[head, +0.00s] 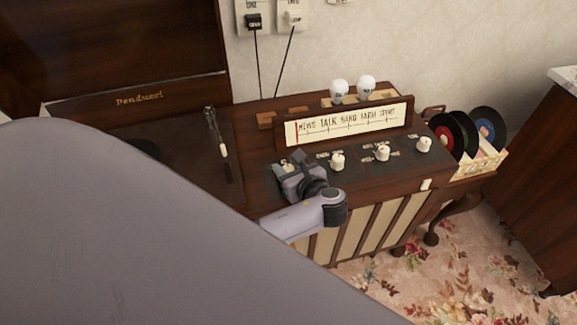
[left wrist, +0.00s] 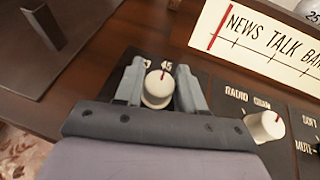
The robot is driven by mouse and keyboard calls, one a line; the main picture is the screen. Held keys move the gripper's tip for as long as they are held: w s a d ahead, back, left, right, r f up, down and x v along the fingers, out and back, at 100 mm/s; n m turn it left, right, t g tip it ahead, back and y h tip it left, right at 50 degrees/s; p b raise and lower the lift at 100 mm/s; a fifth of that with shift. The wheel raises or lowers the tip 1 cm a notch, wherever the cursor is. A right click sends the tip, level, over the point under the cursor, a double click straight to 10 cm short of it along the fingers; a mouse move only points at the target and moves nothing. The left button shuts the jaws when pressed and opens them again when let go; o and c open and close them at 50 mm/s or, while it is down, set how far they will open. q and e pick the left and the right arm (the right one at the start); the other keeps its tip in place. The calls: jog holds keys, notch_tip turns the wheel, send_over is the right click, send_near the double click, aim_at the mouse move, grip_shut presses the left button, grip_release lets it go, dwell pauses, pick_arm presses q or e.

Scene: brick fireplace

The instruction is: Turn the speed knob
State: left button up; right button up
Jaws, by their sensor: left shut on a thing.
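The speed knob (left wrist: 157,90) is a small cream knob with a red pointer line, on a dark panel by the labels 33 and 45. Its pointer is near the 45. My left gripper (left wrist: 160,75) has one grey finger on each side of it and is shut on it. In the head view my left gripper (head: 293,172) is at the left end of the row of knobs and hides the speed knob. My right gripper is not in view.
The radio gram knob (left wrist: 266,126) is close to the right finger. More cream knobs (head: 382,152) sit further right. A lit dial (head: 350,125) stands behind them. The turntable's tone arm (head: 218,140) is at left. A record rack (head: 478,165) stands at right.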

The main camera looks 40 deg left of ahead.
pick_arm(q)
jog(key=o, duration=1)
jog(key=shift+c, duration=0.2)
jog(key=p+v, duration=0.1)
jog(key=v, duration=0.6)
jog(key=shift+s, duration=0.1)
jog(key=shift+d+f, duration=0.1)
